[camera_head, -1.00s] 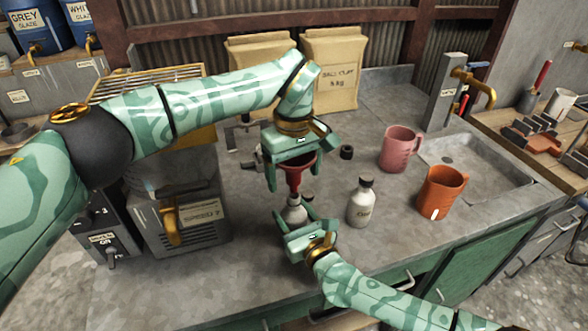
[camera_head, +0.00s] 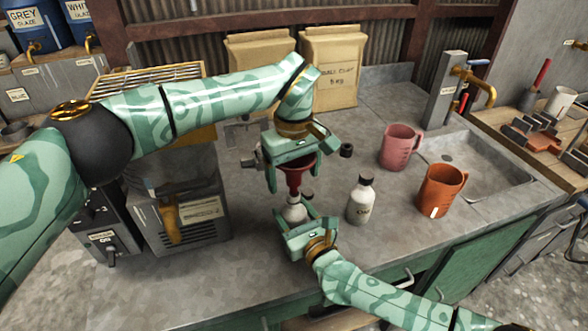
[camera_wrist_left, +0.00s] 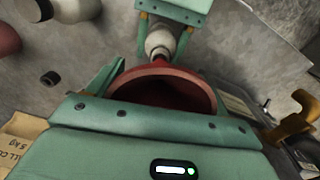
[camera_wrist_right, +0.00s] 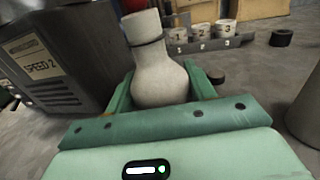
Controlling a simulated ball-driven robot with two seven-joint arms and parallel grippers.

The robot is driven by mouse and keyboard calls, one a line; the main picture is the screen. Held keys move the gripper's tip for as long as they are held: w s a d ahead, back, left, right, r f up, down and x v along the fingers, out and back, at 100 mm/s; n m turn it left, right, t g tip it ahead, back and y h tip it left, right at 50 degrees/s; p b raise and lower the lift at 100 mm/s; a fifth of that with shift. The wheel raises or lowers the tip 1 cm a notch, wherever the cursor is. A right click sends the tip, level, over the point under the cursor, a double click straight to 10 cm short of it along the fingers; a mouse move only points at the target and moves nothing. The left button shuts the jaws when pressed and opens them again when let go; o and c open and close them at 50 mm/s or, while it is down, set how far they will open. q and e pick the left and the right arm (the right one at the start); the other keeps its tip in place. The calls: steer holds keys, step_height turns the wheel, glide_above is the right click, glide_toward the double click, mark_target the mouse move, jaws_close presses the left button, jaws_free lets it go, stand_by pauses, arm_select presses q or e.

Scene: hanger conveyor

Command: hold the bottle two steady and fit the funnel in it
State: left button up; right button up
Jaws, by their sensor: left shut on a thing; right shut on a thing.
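My left gripper (camera_head: 290,168) is shut on the red funnel (camera_head: 294,178), holding it bowl up. My right gripper (camera_head: 303,229) is shut on a pale round-bodied bottle (camera_head: 295,213), directly below the funnel. In the right wrist view this bottle (camera_wrist_right: 160,78) stands between the fingers with its neck leaning slightly left, and a bit of red shows at its mouth. I cannot tell how far the spout sits in the neck.
A dark-capped white bottle (camera_head: 361,202) stands close right of the held one. A pink mug (camera_head: 398,147) and an orange mug (camera_head: 440,190) are farther right, by the sink (camera_head: 480,165). A grey machine (camera_head: 180,225) stands left. The counter's front is clear.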

mark_target(294, 184)
arm_select(q)
steer(key=shift+f, duration=1.55)
stand_by(1.6)
steer(key=o, duration=0.7)
steer(key=shift+o, duration=1)
step_height(294, 184, up, 12)
steer(key=shift+f, duration=0.1)
arm_select(e)
steer(key=o, duration=1.1)
steer(key=shift+c, duration=0.2)
